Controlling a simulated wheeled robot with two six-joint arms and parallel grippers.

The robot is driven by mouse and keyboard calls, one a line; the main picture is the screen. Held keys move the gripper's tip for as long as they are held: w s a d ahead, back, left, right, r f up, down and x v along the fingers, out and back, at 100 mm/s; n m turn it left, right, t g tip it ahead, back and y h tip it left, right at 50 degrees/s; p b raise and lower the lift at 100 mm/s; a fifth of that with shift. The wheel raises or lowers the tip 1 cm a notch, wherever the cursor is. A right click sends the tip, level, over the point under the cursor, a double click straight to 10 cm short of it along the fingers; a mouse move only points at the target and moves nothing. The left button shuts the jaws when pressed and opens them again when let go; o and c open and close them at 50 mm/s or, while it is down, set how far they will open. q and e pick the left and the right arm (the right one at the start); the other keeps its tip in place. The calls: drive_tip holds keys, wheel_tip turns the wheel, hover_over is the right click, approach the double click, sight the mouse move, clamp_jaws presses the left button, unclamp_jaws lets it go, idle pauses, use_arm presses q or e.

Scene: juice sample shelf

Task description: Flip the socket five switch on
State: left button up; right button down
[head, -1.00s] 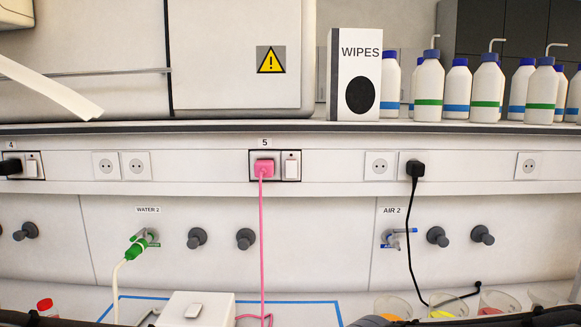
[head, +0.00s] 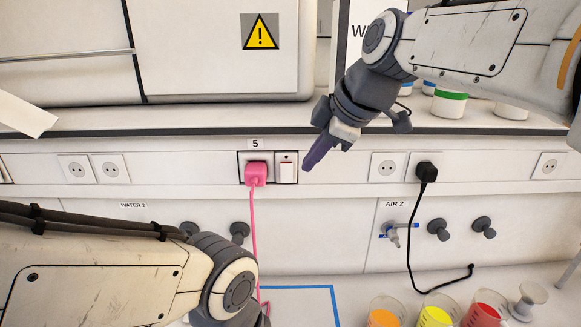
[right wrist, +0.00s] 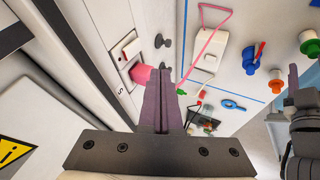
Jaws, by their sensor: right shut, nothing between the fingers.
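The white socket five switch (head: 286,168) sits in a dark frame on the wall strip, right of the pink plug (head: 255,173) under label 5. The switch also shows in the right wrist view (right wrist: 131,47), with the plug (right wrist: 141,75) beside it. I cannot tell whether the rocker is on or off. My right gripper (head: 307,167) is shut and empty, its purple fingertips close to the right of the switch; contact is not visible. My left arm comes in at lower left of the head view. Its gripper (right wrist: 292,82) seems to show at the right wrist view's edge.
A black plug (head: 427,172) fills a socket farther right. Below are an AIR 2 valve (head: 392,232) and grey knobs. Beakers of orange (head: 385,312), yellow (head: 436,312) and red (head: 484,310) liquid stand on the bench. The shelf edge (head: 190,132) runs above the sockets.

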sight(291, 180)
drive_tip(key=p+x, duration=0.1)
drive_tip(key=x, duration=0.2)
drive_tip(key=w+p+x, duration=0.1)
drive_tip(key=p+x, duration=0.1)
drive_tip(key=x, duration=0.2)
drive_tip(key=p+x, duration=0.2)
drive_tip(key=x, duration=0.2)
drive_tip(key=shift+w+d+r, duration=0.2)
drive_tip(key=shift+w+r, duration=0.15)
drive_tip(key=shift+w+f+p, duration=0.3)
drive_tip(key=shift+w+p, duration=0.15)
drive_tip(key=shift+w, duration=0.4)
